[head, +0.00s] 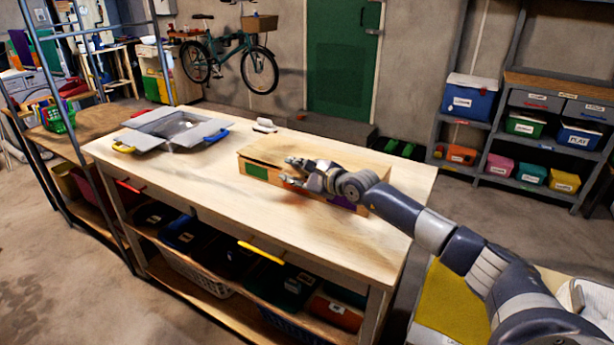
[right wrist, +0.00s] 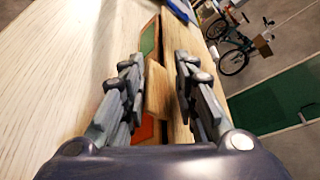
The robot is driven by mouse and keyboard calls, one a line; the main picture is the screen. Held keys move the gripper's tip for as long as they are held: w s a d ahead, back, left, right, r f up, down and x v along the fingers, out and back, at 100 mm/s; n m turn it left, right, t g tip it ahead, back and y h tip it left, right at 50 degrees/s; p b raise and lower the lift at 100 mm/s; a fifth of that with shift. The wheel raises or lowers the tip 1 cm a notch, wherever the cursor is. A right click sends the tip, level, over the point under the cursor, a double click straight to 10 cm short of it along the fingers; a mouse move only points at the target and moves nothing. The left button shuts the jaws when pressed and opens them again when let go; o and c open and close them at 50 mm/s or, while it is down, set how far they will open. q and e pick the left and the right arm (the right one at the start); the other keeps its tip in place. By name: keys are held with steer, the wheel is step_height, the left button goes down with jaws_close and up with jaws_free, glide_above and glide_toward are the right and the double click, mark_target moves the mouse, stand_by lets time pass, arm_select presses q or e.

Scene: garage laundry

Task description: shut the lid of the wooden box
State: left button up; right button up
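The wooden box (head: 246,166) stands on the light wooden workbench (head: 190,170), with green and purple patches on its front. Its lid (head: 300,146) lies flat or nearly flat over the top; I cannot tell whether it is fully down. My right gripper (head: 293,171) is at the front upper edge of the box, and my right arm hides the box's right part. In the right wrist view the fingers (right wrist: 157,95) are apart, on either side of a small wooden piece (right wrist: 157,88) at the box's edge. Contact is unclear. My left gripper is out of view.
A grey tray-like container (head: 175,130) with yellow and blue handles stands at the bench's left end. A small white object (head: 264,126) lies behind the box. The bench top between container and box is clear. Shelves with bins (head: 540,130) stand at the right.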

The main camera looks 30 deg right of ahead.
steer(key=v, duration=1.1)
steer(key=shift+f, duration=0.15)
stand_by(0.3)
